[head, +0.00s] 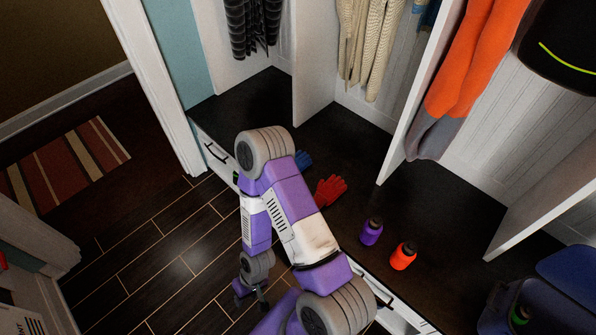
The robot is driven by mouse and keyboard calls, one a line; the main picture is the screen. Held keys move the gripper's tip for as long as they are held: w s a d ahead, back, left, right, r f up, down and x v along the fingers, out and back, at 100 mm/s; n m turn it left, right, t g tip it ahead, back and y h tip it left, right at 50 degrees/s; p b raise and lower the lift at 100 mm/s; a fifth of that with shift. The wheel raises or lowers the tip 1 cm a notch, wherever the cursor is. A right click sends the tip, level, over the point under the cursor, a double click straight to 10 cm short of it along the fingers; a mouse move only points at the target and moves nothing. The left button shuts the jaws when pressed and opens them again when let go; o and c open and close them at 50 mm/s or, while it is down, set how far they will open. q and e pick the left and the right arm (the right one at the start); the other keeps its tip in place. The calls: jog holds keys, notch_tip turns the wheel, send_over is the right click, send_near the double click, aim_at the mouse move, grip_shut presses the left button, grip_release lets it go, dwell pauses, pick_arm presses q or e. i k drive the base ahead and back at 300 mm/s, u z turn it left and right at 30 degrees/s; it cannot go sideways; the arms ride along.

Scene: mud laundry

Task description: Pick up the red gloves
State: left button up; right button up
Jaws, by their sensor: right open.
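The red gloves (330,190) lie on the dark bench top (352,150), just right of my raised arm. The arm hides part of the bench beside them, and I cannot tell whether it covers some of the gloves. My right gripper (252,299) hangs low in front of the bench, over the tiled floor, with its fingers open and nothing seen between them. It is apart from the gloves, to their lower left in the picture. My left gripper is not in view.
A blue item (303,160) lies behind my arm, partly hidden. A purple bottle (371,231) and an orange bottle (403,256) stand near the bench's front edge. White dividers (420,90) split the bench. Clothes hang above. A dark blue bag (565,290) sits at lower right.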

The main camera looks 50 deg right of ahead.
aim_at(327, 192)
jog(key=i, duration=1.8)
jog(key=z, duration=2.65)
